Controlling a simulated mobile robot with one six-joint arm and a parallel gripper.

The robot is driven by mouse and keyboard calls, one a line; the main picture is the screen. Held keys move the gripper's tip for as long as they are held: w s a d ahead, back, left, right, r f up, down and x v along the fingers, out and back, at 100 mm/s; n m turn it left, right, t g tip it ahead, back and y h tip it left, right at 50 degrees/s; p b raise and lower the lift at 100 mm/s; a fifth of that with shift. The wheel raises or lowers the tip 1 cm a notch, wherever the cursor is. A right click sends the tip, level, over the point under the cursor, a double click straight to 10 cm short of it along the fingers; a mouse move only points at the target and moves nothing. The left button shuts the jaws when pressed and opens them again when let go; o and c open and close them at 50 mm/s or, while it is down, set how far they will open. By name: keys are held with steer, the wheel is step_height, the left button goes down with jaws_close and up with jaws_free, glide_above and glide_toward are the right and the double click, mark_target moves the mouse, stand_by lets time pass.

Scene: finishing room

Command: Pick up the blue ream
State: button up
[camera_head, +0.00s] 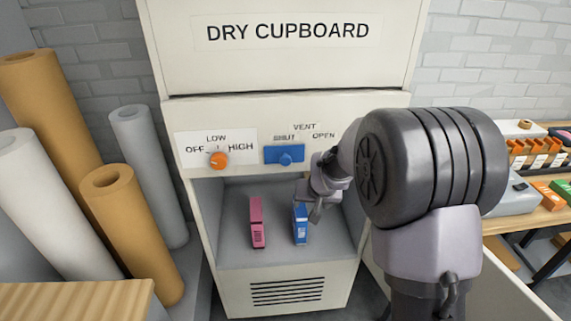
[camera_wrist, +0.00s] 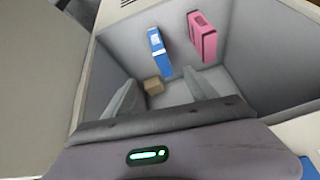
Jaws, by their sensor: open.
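The blue ream (camera_head: 300,226) stands upright on the floor of the open compartment in the dry cupboard (camera_head: 290,80). It also shows in the wrist view (camera_wrist: 160,52), ahead of my fingers. A pink ream (camera_head: 257,222) stands to its left in the head view, with a gap between them; it is also in the wrist view (camera_wrist: 202,37). My gripper (camera_head: 312,205) is at the compartment opening, partly in front of the blue ream's top. In the wrist view my gripper (camera_wrist: 162,98) has its two fingers apart, with nothing gripped between them.
The compartment's side walls are close around my gripper. An orange knob (camera_head: 218,160) and a blue vent slider (camera_head: 285,154) sit above the opening. Rolls (camera_head: 150,170) stand left; a workbench (camera_head: 552,200) is right.

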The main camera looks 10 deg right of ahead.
mark_target(301, 208)
steer(key=w+f+n, duration=0.1)
steer(key=w+f, duration=0.2)
steer(key=f, duration=0.7)
steer(key=w+f+n, duration=0.1)
steer(key=w+f, duration=0.2)
steer(key=f, duration=0.8)
steer(key=w+b, duration=0.3)
steer(key=w, duration=0.5)
steer(key=shift+w, duration=0.35)
steer(key=shift+w+b, duration=0.3)
steer(key=w+b, duration=0.1)
steer(key=w, duration=0.1)
steer(key=shift+w+f+b, duration=0.1)
steer(key=shift+w+b, duration=0.2)
steer(key=shift+w, duration=0.05)
steer(key=b+x, duration=0.1)
steer(key=x, duration=0.1)
steer(key=shift+w+f+b, duration=0.3)
steer(key=shift+r, duration=0.15)
steer(key=shift+f, duration=0.25)
steer(key=shift+c, duration=0.5)
jaws_close()
